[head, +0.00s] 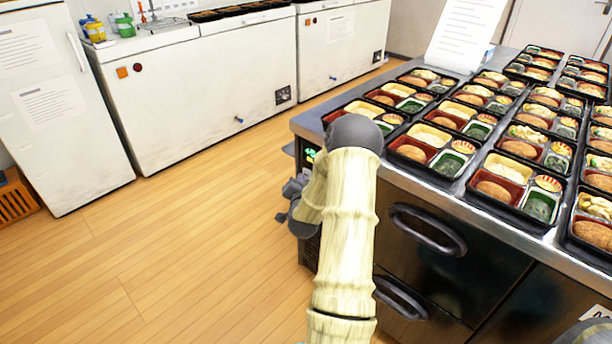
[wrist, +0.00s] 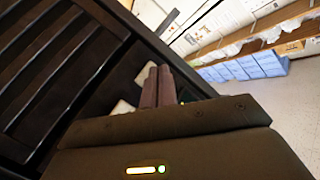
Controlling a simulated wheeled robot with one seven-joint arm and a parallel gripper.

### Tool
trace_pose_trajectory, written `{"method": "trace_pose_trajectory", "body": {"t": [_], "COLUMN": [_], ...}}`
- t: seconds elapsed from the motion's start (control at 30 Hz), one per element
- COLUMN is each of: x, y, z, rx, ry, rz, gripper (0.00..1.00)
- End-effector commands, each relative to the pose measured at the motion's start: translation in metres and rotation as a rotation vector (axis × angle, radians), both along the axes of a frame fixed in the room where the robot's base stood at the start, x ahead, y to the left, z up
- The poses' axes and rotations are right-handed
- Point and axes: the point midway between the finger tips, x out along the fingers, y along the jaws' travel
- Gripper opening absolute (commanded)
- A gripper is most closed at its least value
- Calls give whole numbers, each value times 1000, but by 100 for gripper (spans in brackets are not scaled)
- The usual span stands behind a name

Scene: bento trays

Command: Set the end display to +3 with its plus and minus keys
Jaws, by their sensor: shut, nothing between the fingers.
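The end display (head: 311,155) shows as a small green glow on the end face of the steel counter, partly covered by my arm. Its figure is too small to read. In the wrist view my gripper (wrist: 158,72) is shut and empty, its two fingers side by side in front of a dark panel. Two pale patches, one at the lower left of the fingers (wrist: 122,107) and one just behind them (wrist: 142,77), may be the plus and minus keys. Their signs cannot be read, and I cannot tell whether the fingertips touch them. In the head view the fingertips are hidden.
A dark slatted grille (wrist: 50,60) lies left of the fingers. The steel counter (head: 470,200) has drawer handles and carries several filled bento trays (head: 452,162). White freezers (head: 200,90) stand at the back. The wooden floor (head: 180,240) left of the counter is clear.

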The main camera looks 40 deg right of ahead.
Motion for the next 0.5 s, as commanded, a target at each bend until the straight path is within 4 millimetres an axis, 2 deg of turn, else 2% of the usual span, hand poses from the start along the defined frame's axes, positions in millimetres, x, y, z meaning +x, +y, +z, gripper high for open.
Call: {"method": "trace_pose_trajectory", "body": {"t": [0.5], "x": [0], "y": [-6], "z": [0], "rx": [-1], "ry": [-1], "rz": [-1], "gripper": [0]}}
